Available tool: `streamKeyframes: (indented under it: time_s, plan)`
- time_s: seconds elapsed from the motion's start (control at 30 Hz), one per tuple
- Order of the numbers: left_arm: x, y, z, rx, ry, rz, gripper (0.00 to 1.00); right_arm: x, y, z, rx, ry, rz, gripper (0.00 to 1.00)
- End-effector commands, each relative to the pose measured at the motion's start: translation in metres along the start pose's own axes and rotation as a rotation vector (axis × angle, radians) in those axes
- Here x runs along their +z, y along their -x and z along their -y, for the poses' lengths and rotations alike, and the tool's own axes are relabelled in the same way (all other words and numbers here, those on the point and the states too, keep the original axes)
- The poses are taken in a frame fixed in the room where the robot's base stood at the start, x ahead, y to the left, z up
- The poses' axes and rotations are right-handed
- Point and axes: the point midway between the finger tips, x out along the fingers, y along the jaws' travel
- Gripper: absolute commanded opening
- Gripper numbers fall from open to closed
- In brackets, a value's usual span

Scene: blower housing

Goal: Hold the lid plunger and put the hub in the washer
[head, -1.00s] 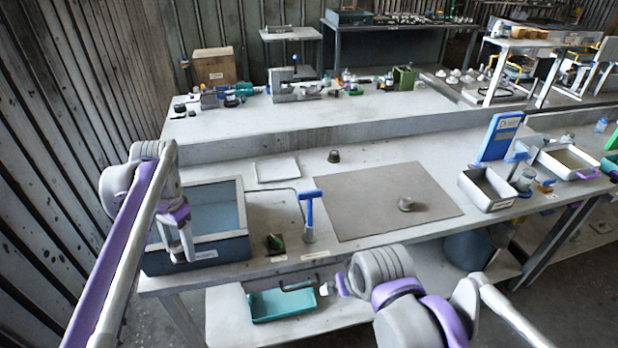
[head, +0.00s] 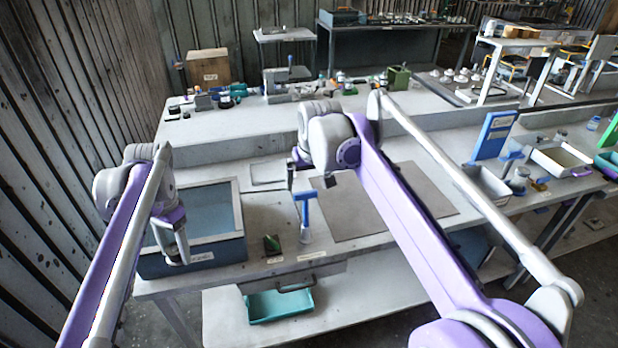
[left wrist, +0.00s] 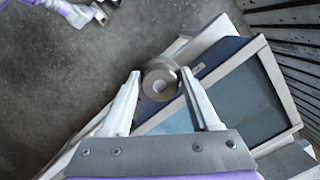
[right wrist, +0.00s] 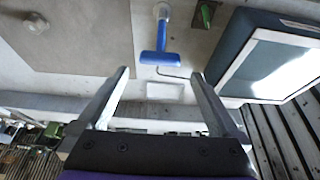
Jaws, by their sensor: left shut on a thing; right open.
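The washer (head: 215,250) is a blue box with a pale-framed, glassy lid at the left of the bench; it also shows in the left wrist view (left wrist: 208,75) and right wrist view (right wrist: 232,55). My left gripper (head: 181,250) is at its front left. In the left wrist view it is shut on a round metal knob, seemingly the lid plunger (left wrist: 160,82). My right gripper (right wrist: 160,74) is open and empty above the bench, behind the blue-handled tool. A small dark round part, likely the hub (right wrist: 36,23), lies on the grey mat; my right arm hides it in the head view.
A blue-handled tool (head: 306,213) stands between washer and mat (head: 345,215), beside a small green part (head: 271,244). A flat pale tray (head: 268,174) lies behind. A teal tray (head: 280,305) is on the lower shelf.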

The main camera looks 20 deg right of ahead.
Motion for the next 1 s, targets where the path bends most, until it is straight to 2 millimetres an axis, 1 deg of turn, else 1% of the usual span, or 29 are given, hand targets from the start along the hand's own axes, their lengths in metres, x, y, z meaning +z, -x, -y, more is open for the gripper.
streamKeyframes:
  time_s: [0.3, 0.5, 0.6, 0.7, 1.0]
  plan:
    - [0.000, 0.000, 0.000, 0.000, 0.000, 0.000, 0.00, 0.000, -0.060, 0.000, 0.000, 0.000, -0.001, 1.00]
    - [0.000, 0.000, 0.000, 0.000, 0.000, 0.000, 0.00, 0.000, -0.091, 0.000, 0.000, 0.000, -0.001, 1.00]
    - [0.000, 0.000, 0.000, 0.000, 0.000, 0.000, 0.00, 0.000, -0.100, 0.000, 0.000, 0.000, -0.001, 1.00]
    - [0.000, 0.000, 0.000, 0.000, 0.000, 0.000, 0.00, 0.001, -0.105, 0.000, 0.000, 0.000, -0.001, 1.00]
    - [0.000, 0.000, 0.000, 0.000, 0.000, 0.000, 0.00, 0.001, -0.107, 0.000, 0.000, 0.000, -0.001, 1.00]
